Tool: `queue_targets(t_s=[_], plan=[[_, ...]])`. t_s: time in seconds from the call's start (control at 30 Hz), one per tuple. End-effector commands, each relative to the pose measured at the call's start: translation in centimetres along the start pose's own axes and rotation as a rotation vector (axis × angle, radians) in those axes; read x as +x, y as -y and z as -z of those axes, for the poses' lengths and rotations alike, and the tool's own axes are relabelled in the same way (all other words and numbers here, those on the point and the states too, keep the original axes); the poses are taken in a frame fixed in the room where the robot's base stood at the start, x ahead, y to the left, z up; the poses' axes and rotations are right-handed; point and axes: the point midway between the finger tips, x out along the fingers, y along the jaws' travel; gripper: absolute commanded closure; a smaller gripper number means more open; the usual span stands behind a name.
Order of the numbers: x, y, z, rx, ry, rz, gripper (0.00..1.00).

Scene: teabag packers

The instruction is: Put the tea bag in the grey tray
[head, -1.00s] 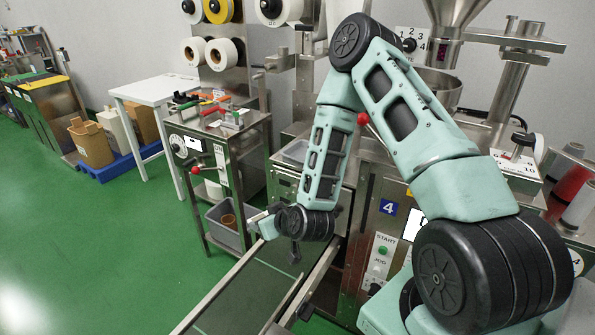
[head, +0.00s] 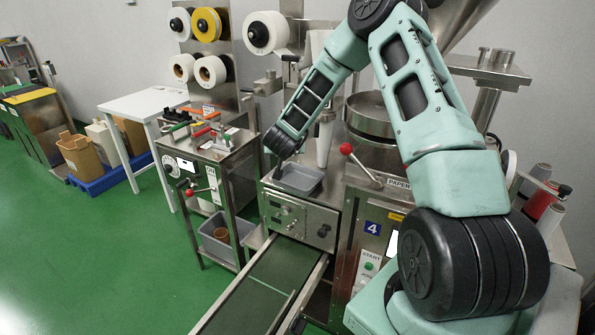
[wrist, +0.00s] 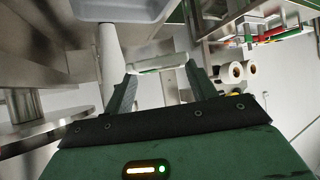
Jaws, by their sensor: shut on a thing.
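The grey tray (head: 314,190) sits on top of the steel machine in the head view, near the middle of the picture. It also shows at the top edge of the wrist view (wrist: 125,10). My gripper (wrist: 160,70) is shut on a pale, thin thing spanning its fingertips, which looks like the tea bag (wrist: 158,62). The tea bag cannot be made out in the head view, and the exact height above the tray is unclear.
A conveyor belt (head: 262,285) runs out below the machine. A red-knobbed lever (head: 347,149) stands right of the tray. A steel hopper bowl (head: 370,112) stands behind it. A tool cart (head: 235,150) stands to the left, with a white table (head: 145,103) beyond.

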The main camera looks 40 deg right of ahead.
Motion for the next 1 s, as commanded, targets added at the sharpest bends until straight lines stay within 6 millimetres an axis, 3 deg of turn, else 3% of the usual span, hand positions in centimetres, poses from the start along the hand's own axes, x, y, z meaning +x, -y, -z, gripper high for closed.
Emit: queue_targets(t_s=[0.03, 0.1, 0.33, 0.4, 0.7, 1.0], plan=[[-0.5, -0.4, 1.7, 0.015, -0.002, -0.018, 0.67], [-0.7, -0.9, 3.0, 0.032, -0.001, -0.041, 0.67], [-0.4, -2.8, 6.4, 0.103, 0.009, -0.131, 0.67], [1.1, -3.0, 4.5, 0.109, 0.014, -0.145, 0.67], [4.2, -3.2, 0.3, 0.115, 0.014, -0.155, 0.67], [6.1, -3.1, -2.5, 0.12, 0.013, -0.157, 0.67]])
